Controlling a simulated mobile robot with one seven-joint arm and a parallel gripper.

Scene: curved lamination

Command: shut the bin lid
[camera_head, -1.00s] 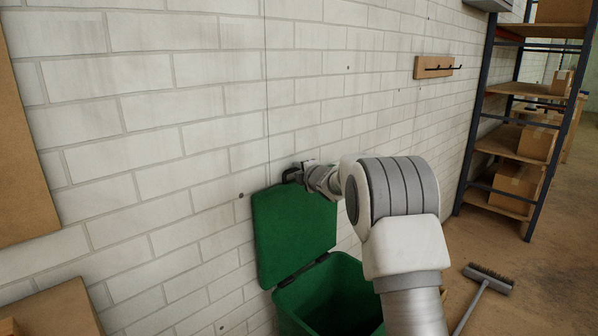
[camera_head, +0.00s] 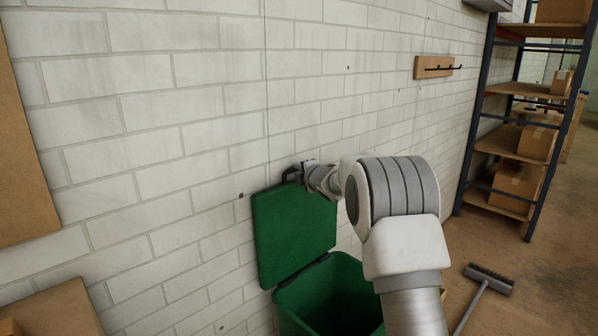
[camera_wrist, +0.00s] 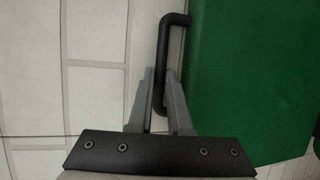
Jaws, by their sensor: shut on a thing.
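A green bin (camera_head: 330,295) stands against the white brick wall. Its green lid (camera_head: 293,232) is swung up and stands open, close to upright. The lid also fills the right of the wrist view (camera_wrist: 255,80). A black bar handle (camera_wrist: 176,19) sticks out from the lid's edge. My gripper (camera_wrist: 164,75) is shut on the handle, with one grey finger on each side of it. In the head view my gripper (camera_head: 293,174) is at the lid's top edge, and the fingers are partly hidden there. My arm covers the bin's right side.
A broom (camera_head: 487,281) lies on the floor to the right of the bin. A shelf rack (camera_head: 520,140) with cardboard boxes stands at the right. A cardboard box (camera_head: 55,312) is at the lower left. A hook rail (camera_head: 433,67) hangs on the wall.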

